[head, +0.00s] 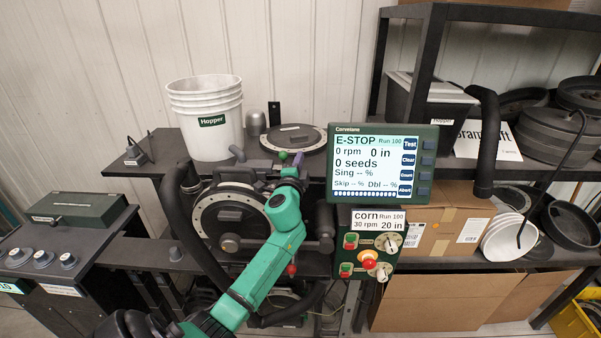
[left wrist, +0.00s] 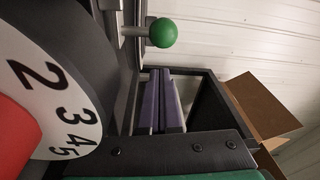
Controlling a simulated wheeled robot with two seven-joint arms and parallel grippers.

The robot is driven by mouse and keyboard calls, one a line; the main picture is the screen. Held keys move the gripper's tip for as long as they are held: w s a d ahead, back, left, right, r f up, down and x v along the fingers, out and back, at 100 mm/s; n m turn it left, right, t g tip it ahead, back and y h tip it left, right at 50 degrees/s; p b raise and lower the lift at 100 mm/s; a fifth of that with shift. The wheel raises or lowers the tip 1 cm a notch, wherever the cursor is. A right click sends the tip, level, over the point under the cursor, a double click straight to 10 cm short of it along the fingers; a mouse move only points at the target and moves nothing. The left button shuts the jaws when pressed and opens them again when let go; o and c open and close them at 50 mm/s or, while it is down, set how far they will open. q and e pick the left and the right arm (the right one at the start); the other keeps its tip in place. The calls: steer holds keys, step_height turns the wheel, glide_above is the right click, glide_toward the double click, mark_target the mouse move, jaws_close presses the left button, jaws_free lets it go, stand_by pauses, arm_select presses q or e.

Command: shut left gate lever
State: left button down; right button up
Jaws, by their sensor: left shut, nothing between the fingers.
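A green ball knob (left wrist: 163,32) on a short metal stem shows at the top of the left wrist view. It also shows small in the head view (head: 283,155), at the top of the seed meter (head: 204,212). I take it for the gate lever's knob; its lever arm is mostly hidden. My left gripper (head: 298,158) is just right of the knob in the head view. In the left wrist view its purple fingers (left wrist: 161,72) are shut together and empty, with the knob beyond their tips, apart from them. My right gripper is not in view.
A dial with numbers (left wrist: 65,100) stands close on the left of the wrist view. The display screen (head: 380,165) is right of my arm in the head view, above a control panel (head: 372,255). A white hopper bucket (head: 205,125) and black hoses (head: 175,205) are to the left.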

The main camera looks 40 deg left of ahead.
arm_select(q)
steer(key=b+v, duration=0.3)
steer(key=v, duration=1.1)
steer(key=shift+s, duration=0.3)
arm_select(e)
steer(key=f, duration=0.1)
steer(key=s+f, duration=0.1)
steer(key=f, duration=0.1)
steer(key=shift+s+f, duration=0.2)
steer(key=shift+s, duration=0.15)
